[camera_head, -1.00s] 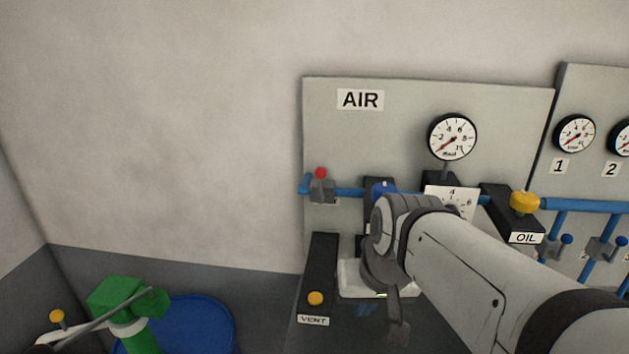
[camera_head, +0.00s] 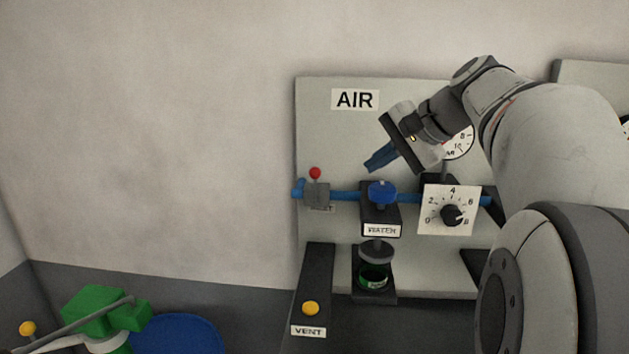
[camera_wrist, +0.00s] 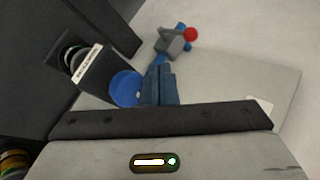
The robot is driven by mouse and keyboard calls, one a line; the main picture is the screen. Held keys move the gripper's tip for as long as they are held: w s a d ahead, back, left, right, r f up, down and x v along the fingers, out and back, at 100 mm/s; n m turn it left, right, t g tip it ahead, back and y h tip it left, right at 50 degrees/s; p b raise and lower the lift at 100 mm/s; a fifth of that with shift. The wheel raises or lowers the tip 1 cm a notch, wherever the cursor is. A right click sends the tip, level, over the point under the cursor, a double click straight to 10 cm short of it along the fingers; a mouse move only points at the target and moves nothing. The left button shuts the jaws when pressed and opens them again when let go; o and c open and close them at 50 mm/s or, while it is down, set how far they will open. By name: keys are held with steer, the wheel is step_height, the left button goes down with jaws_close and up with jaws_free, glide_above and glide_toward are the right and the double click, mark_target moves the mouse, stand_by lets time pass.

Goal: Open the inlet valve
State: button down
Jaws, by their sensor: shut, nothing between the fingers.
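The inlet valve appears to be the grey valve body (camera_head: 317,194) with a red-knobbed lever (camera_head: 315,173) at the left end of the blue pipe. In the wrist view the red knob (camera_wrist: 190,34) shows at the top, beyond the fingers. My gripper (camera_head: 372,166) is in front of the AIR panel, up and to the right of the valve and apart from it. Its blue fingers (camera_wrist: 160,84) are shut and empty, pointing down and left.
A blue WATER knob (camera_head: 382,191) sits just below the fingers. A white dial plate (camera_head: 449,210) stands right of it, with a green-banded glass bowl (camera_head: 374,276) below. A yellow VENT button (camera_head: 310,308) is at lower left. The wall left of the panel is clear.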

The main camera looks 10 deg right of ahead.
mark_target(316, 185)
steer(key=w+a+r+p+x, duration=0.1)
steer(key=r+p+x, duration=0.1)
steer(key=x, duration=1.1)
steer(key=shift+w, duration=0.2)
steer(key=shift+a, duration=0.1)
